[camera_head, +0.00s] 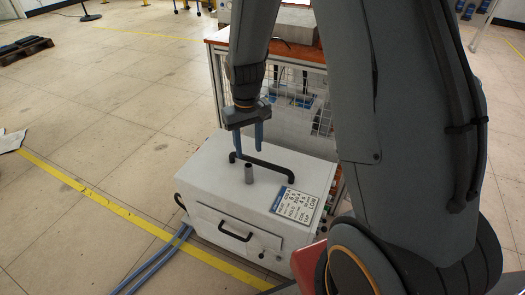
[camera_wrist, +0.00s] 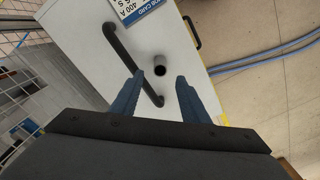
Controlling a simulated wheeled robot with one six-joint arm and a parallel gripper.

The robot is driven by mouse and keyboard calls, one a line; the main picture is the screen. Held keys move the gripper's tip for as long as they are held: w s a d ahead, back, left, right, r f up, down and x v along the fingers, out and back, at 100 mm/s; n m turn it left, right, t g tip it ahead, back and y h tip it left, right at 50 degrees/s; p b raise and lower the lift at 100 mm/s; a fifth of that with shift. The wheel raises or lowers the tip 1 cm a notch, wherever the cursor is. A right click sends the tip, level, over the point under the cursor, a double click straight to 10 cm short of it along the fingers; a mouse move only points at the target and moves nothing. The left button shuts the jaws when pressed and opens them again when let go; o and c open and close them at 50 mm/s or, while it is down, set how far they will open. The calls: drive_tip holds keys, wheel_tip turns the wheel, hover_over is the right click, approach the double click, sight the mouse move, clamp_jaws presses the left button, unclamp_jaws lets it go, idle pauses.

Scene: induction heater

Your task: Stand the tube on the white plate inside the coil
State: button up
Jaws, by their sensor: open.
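A short grey tube (camera_head: 249,174) stands upright on the white top of a cabinet (camera_head: 215,170), beside a black bar handle (camera_head: 275,165). In the wrist view its open end (camera_wrist: 159,61) shows ahead of the fingertips, roughly centred between them. My gripper (camera_head: 248,150) points down above the tube, open and empty, with its blue fingers apart; they also show in the wrist view (camera_wrist: 159,79). The fingers appear clear of the tube. I cannot make out the coil or the white plate in either view.
A job card (camera_head: 297,206) lies on the cabinet top, right of the tube. A bench with an orange-brown top (camera_head: 217,37) and wire mesh stands behind, partly hidden by my arm. Blue hoses (camera_head: 155,262) run along the floor. The floor at left is mostly clear.

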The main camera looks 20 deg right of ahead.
drive_tip(key=s+d+r+m, duration=0.1)
drive_tip(key=s+d+r, duration=0.2)
drive_tip(key=s+r, duration=1.1)
drive_tip(key=s, duration=0.4)
drive_tip(key=shift+r+m, duration=0.35)
drive_tip(key=shift+m, duration=0.05)
drive_tip(key=shift+s+r, duration=0.1)
drive_tip(key=shift+s, duration=0.5)
